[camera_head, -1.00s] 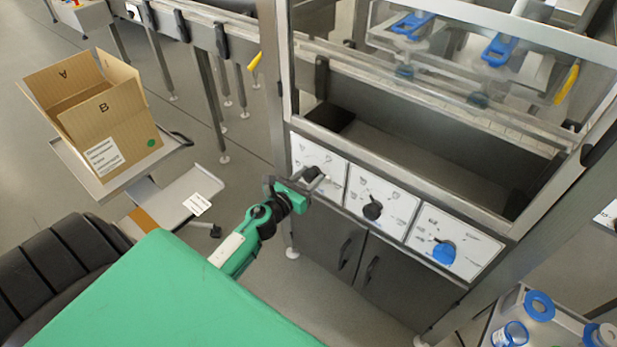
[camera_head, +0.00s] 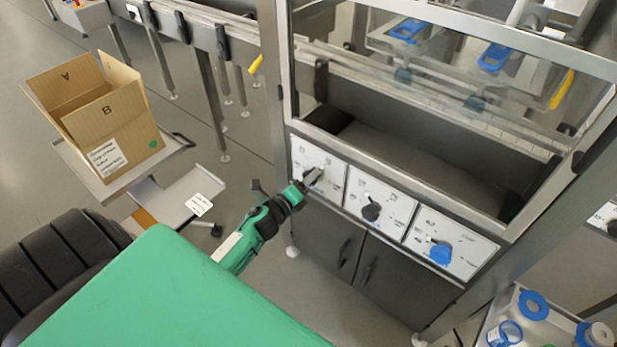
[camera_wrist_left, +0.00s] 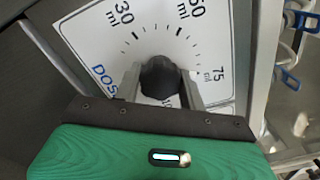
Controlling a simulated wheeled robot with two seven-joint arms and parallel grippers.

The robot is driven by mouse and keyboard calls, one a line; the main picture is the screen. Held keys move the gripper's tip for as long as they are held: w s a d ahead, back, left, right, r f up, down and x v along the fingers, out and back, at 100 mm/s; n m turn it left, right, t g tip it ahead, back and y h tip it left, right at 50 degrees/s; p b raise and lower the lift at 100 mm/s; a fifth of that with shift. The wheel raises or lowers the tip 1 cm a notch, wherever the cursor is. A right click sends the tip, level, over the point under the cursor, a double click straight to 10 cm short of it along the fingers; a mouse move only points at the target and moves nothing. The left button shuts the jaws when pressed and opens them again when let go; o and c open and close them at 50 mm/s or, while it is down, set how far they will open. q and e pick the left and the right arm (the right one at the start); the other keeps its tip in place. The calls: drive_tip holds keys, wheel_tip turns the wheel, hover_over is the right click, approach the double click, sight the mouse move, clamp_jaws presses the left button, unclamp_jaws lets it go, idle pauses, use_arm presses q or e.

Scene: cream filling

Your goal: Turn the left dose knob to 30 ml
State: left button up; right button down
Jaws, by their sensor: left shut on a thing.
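The left dose knob is a black knob on a white dial plate (camera_head: 318,162) at the left end of the machine's front panel. In the left wrist view the knob (camera_wrist_left: 159,78) sits between the two fingers of my left gripper (camera_wrist_left: 160,92), which is shut on it. The dial (camera_wrist_left: 100,40) shows marks for 30 ml, 50 or 60 ml and 75. The knob's pointer is hidden, so I cannot tell its setting. In the head view my left gripper (camera_head: 312,180) reaches the knob from the lower left. My right gripper is not in view.
A middle dial with a black knob (camera_head: 371,211) and a right dial with a blue knob (camera_head: 441,253) lie to the right. Cabinet doors (camera_head: 350,250) are below. An open cardboard box (camera_head: 112,125) stands at left. Blue-rimmed containers (camera_head: 537,306) stand at lower right.

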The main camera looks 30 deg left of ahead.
use_arm(q)
drive_tip(key=n+p, duration=0.2)
drive_tip(key=n, duration=0.4)
drive_tip(key=shift+n, duration=0.3)
drive_tip(key=n+p, duration=0.2)
drive_tip(key=n, duration=0.3)
drive_tip(key=shift+p, duration=0.35)
drive_tip(key=n+p, duration=0.2)
drive_tip(key=n, duration=0.3)
drive_tip(key=shift+n, duration=0.4)
drive_tip(key=n+p, duration=0.1)
drive_tip(key=n, duration=0.4)
drive_tip(key=shift+n+p, duration=0.3)
drive_tip(key=shift+n, duration=1.8)
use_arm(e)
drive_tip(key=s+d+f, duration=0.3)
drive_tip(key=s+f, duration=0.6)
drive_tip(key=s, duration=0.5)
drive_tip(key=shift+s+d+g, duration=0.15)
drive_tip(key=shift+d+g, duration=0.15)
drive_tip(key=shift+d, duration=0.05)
use_arm(q)
drive_tip(key=shift+f, duration=0.1)
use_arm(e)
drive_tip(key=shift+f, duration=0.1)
use_arm(q)
drive_tip(key=shift+n, duration=0.3)
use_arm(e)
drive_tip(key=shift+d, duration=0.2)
